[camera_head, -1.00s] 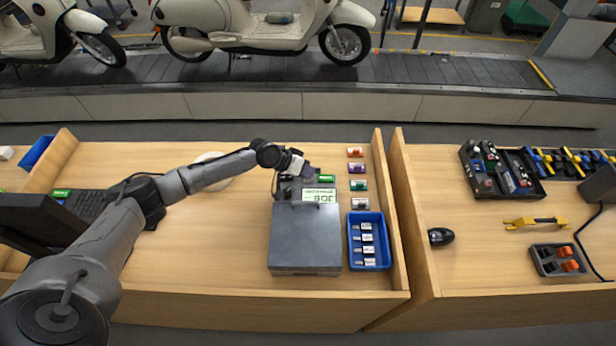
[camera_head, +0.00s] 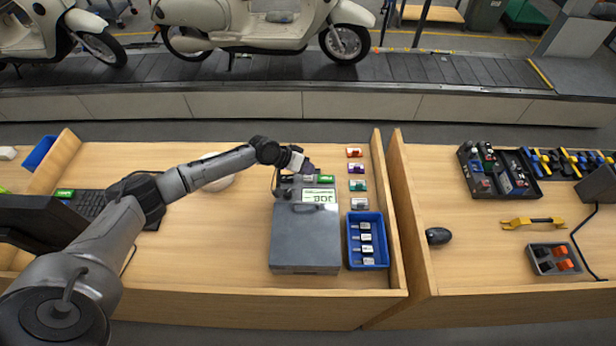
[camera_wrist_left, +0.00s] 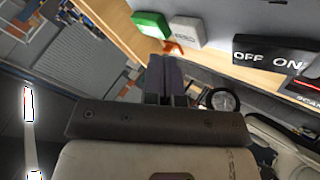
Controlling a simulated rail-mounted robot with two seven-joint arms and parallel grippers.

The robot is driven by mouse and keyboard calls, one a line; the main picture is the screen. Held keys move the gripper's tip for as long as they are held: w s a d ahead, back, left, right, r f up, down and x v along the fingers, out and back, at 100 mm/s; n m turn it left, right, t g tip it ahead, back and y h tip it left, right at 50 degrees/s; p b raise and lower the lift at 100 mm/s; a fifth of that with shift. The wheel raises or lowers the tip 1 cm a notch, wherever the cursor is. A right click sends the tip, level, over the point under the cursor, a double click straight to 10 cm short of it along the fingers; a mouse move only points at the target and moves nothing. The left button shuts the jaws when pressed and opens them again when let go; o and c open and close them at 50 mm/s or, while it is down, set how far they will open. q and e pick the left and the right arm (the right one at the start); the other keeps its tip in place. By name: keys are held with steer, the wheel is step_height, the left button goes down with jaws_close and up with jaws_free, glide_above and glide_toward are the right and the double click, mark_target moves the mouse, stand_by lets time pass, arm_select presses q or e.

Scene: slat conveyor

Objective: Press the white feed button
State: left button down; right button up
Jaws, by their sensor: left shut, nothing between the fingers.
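The white feed button (camera_wrist_left: 187,31) shows in the left wrist view as a pale square cap beside a green button (camera_wrist_left: 152,23). Both sit on a grey machine panel. In the head view the green button (camera_head: 326,179) shows at the far end of the grey machine (camera_head: 305,240); I cannot make out the white one there. My left gripper (camera_head: 309,167) is over that far end, shut and empty. In the left wrist view its dark fingertips (camera_wrist_left: 164,64) appear just below the two buttons; I cannot tell whether they touch anything. My right gripper is not in view.
A display (camera_head: 320,196) and an OFF/ON switch (camera_wrist_left: 268,52) are on the machine. A blue bin (camera_head: 367,241) with small labelled parts stands to its right, near a wooden divider (camera_head: 391,215). A keyboard (camera_head: 90,204) lies left. The table between is mostly clear.

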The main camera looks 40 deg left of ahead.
mark_target(307, 177)
arm_select(q)
steer(key=shift+r+p, duration=1.85)
steer(key=shift+r, duration=0.5)
